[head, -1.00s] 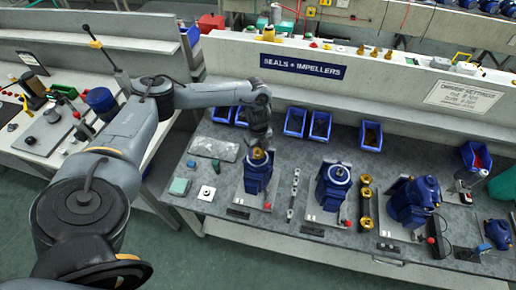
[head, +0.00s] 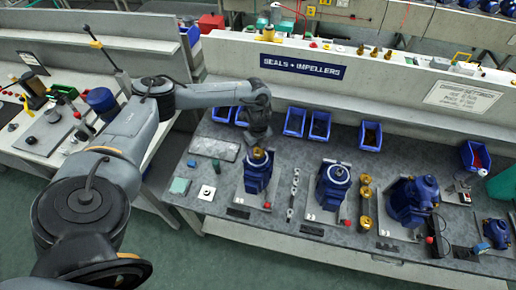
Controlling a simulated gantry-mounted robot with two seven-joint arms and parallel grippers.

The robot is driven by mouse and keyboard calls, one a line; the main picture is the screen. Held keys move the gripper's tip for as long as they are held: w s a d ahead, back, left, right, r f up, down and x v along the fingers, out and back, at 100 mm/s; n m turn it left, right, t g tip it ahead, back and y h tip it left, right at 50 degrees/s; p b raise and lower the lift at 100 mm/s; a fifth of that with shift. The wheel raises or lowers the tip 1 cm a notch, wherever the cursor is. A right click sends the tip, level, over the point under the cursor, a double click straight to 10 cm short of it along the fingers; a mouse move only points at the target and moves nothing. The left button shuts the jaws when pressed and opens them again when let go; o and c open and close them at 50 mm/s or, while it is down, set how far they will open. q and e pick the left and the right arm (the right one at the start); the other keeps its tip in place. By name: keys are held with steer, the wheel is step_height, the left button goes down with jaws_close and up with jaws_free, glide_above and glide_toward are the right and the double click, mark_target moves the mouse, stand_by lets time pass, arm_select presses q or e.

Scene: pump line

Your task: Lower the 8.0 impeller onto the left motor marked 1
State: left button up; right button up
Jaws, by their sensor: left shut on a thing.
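The left motor (head: 257,178) is a blue unit standing on a light base plate on the grey bench. The impeller (head: 258,153) is a small brass-coloured piece at the top of this motor, mostly covered by my gripper. My left gripper (head: 258,143) points down directly above the motor and is shut on the impeller. I cannot tell whether the impeller touches the motor's shaft. The markings 1 and 8.0 are too small to read. My right gripper is not in view.
Blue bins (head: 295,122) stand along the back of the bench. A second blue motor (head: 333,184) stands to the right, with brass impellers (head: 365,207) in a rack beside it. A larger blue pump (head: 412,200) stands further right. A grey mat (head: 214,148) lies left of the gripper.

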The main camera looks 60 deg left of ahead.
arm_select(q)
steer(key=shift+p, duration=0.3)
stand_by(0.4)
steer(key=shift+f, duration=0.25)
stand_by(0.6)
steer(key=o, duration=1.3)
step_height(320, 180, up, 5)
steer(key=p, duration=0.4)
steer(key=shift+f+p, duration=0.15)
steer(key=shift+p, duration=0.2)
step_height(320, 180, up, 4)
steer(key=p, duration=0.4)
steer(key=shift+r, duration=0.2)
